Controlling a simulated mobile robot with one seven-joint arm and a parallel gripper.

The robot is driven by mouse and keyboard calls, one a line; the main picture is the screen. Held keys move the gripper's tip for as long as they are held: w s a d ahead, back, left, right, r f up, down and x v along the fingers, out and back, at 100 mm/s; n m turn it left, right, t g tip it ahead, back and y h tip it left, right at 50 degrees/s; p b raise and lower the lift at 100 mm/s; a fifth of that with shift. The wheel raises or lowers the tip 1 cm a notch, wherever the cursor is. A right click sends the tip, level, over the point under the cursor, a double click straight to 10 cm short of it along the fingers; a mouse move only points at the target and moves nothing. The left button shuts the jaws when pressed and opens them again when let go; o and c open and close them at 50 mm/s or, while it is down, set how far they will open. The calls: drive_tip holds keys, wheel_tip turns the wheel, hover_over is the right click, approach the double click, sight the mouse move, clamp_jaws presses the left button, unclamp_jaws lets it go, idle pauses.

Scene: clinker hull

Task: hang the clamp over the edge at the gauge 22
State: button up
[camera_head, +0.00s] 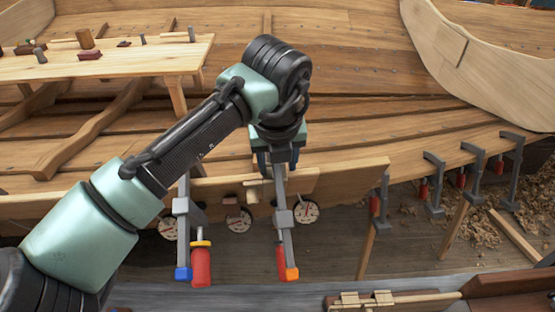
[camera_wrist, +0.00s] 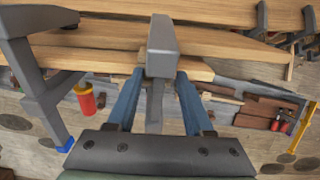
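A grey clamp with an orange foot (camera_head: 283,220) stands upright in front of the plank edge, its red handle beside the foot. In the wrist view its head (camera_wrist: 162,50) lies over the plank edge; whether it bears on the wood I cannot tell. My gripper (camera_head: 279,160) is at its upper part, with blue fingers on either side of the bar and gaps visible between. In the wrist view the fingers (camera_wrist: 160,75) flank the clamp too.
A clamp with a blue foot (camera_head: 183,240) and red handle hangs close by on the left. Several more clamps (camera_head: 432,185) hang along the edge at right. A bench (camera_head: 120,60) with small items stands at upper left. Shavings (camera_head: 480,230) cover the floor at right.

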drive_tip(key=shift+f, duration=0.15)
drive_tip(key=v, duration=1.3)
